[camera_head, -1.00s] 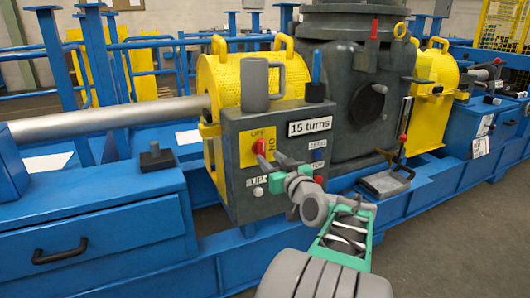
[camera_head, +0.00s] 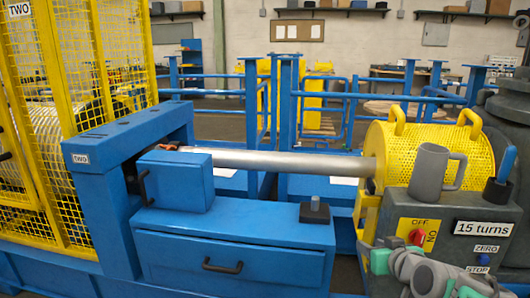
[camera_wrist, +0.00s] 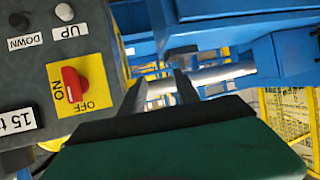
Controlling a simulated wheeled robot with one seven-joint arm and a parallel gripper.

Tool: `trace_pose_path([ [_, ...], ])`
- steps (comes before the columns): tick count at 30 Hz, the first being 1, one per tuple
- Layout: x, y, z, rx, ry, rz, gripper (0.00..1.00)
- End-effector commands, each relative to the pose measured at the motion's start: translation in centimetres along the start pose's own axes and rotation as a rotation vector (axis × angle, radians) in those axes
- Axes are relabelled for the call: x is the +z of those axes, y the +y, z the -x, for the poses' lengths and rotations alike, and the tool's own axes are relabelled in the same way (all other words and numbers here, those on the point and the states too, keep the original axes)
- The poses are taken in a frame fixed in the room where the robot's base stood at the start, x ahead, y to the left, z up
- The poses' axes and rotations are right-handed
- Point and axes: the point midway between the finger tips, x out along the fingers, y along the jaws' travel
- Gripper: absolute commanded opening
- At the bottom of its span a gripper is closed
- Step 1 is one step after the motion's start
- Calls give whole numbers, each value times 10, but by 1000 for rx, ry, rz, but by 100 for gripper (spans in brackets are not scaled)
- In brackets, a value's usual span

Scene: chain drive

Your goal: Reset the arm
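My gripper (camera_head: 372,250) shows at the lower right in the head view, beside the control panel (camera_head: 446,222) and just left of its red switch. In the wrist view the two dark fingers of my gripper (camera_wrist: 156,88) stand apart with nothing visible between them. The red switch (camera_head: 417,237) sits on a yellow OFF/ON plate; it also shows in the wrist view (camera_wrist: 72,84), left of the fingers and apart from them. My arm is partly cut off by the bottom edge of the head view.
A grey mug (camera_head: 430,170) and a blue-handled tool (camera_head: 499,180) stand on the panel box. A metal shaft (camera_head: 290,163) runs left from the yellow perforated guard (camera_head: 396,135). A blue drawer cabinet (camera_head: 180,240) and a yellow mesh cage (camera_head: 75,60) are at the left.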

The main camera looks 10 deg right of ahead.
Motion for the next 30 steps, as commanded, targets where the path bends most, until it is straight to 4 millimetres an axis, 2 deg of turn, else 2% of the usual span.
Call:
trace_pose_path([
  [1,-36,-30,19,-36,-73,13,38],
  [5,-51,-89,51,-83,-283,30,38],
  [9,-67,-139,105,-96,-496,49,38],
  [12,-78,-164,151,-83,-635,60,38],
  [15,-84,-180,191,-59,-744,65,38],
  [18,-84,-186,215,-38,-811,65,38],
  [21,-79,-188,223,-27,-837,63,38],
  [30,-78,-188,223,-26,-839,63,38],
])
